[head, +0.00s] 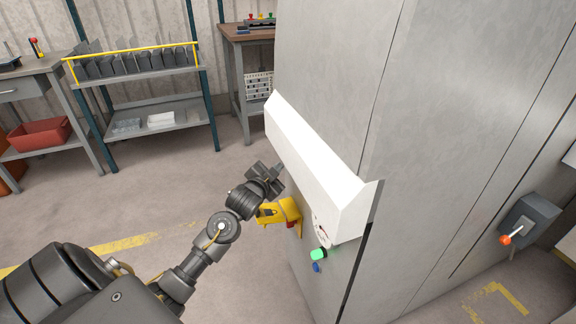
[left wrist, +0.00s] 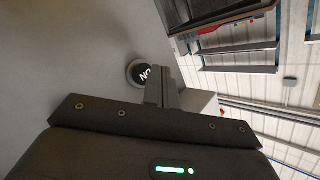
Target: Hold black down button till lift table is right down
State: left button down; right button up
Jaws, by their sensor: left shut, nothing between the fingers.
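The black button (left wrist: 142,74) shows in the left wrist view, round, in a pale ring on a grey panel, with white letters partly hidden by my fingers. My left gripper (left wrist: 161,78) is shut and empty, its fingertips over the right part of the button in that view. I cannot tell whether they touch it or whether it is pressed in. In the head view my left gripper (head: 268,178) is beside the machine's front, left of the white hood, and the black button is hidden there. The lift table cannot be made out. My right gripper is not in view.
A yellow box (head: 270,212) with a red part is just below my left gripper. A green button (head: 318,254) and a blue button (head: 316,267) sit near the white hood (head: 320,170). A grey switch box (head: 527,220) is at right. Shelves (head: 150,75) stand behind open floor.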

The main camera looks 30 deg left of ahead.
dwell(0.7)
pick_arm(q)
jog(key=shift+w+d+p, duration=0.25)
jog(key=shift+w+p, duration=0.05)
jog(key=shift+w, duration=0.05)
jog(key=shift+w+d, duration=0.3)
jog(key=shift+w, duration=0.05)
dwell(0.7)
dwell(4.5)
jog(key=shift+s+a+p, duration=0.5)
jog(key=shift+s+p, duration=0.2)
jog(key=shift+p, duration=0.05)
jog(key=shift+s+a+p, duration=0.65)
jog(key=shift+s+a, duration=0.1)
jog(key=shift+s, duration=0.3)
jog(key=shift+s+a+p, duration=0.65)
jog(key=shift+s+a, duration=0.05)
jog(key=shift+s, duration=0.35)
